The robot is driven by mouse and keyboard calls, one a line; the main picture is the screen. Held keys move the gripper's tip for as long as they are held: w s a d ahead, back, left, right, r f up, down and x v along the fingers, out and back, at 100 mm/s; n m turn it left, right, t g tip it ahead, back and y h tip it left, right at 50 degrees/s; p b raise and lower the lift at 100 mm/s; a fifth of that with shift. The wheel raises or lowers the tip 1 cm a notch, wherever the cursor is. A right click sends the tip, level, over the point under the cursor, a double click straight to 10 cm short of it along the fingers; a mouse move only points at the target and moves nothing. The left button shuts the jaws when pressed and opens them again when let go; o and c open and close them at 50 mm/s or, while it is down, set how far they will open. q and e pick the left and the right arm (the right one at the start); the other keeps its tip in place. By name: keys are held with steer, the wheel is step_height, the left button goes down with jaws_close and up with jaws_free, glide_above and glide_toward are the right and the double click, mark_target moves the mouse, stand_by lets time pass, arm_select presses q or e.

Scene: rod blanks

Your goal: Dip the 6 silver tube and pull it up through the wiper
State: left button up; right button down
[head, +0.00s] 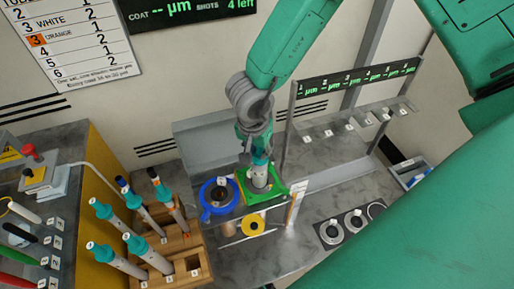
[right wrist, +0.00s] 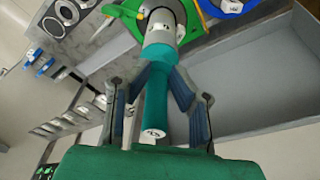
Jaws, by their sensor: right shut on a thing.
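The silver tube (head: 259,177) stands about upright in the green square wiper holder (head: 271,199), its lower end hidden inside. Its teal handle is gripped by my right gripper (head: 260,156). In the right wrist view the right gripper (right wrist: 160,88) has both fingers closed around the teal handle (right wrist: 156,108), and the grey tube body (right wrist: 159,34) meets the green holder (right wrist: 126,12). The number on the tube is too small to read surely. How deep the tube sits cannot be told. My left gripper is not in view.
A blue round holder (head: 207,212) adjoins the green one, with a yellow ring (head: 253,225) below. A wooden rack (head: 155,276) at lower left holds several teal-topped tubes and has an empty square hole. A display rack (head: 291,120) stands behind right; dials (head: 331,232) lie at right.

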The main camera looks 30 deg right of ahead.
steer(key=shift+f+b, duration=2.05)
steer(key=shift+f, duration=2.35)
steer(key=shift+r, duration=0.15)
steer(key=shift+r+p, duration=5.35)
steer(key=shift+p, duration=0.7)
step_height(320, 180, up, 11)
glide_above(257, 169)
steer(key=shift+w+d, duration=0.3)
steer(key=shift+w, duration=0.05)
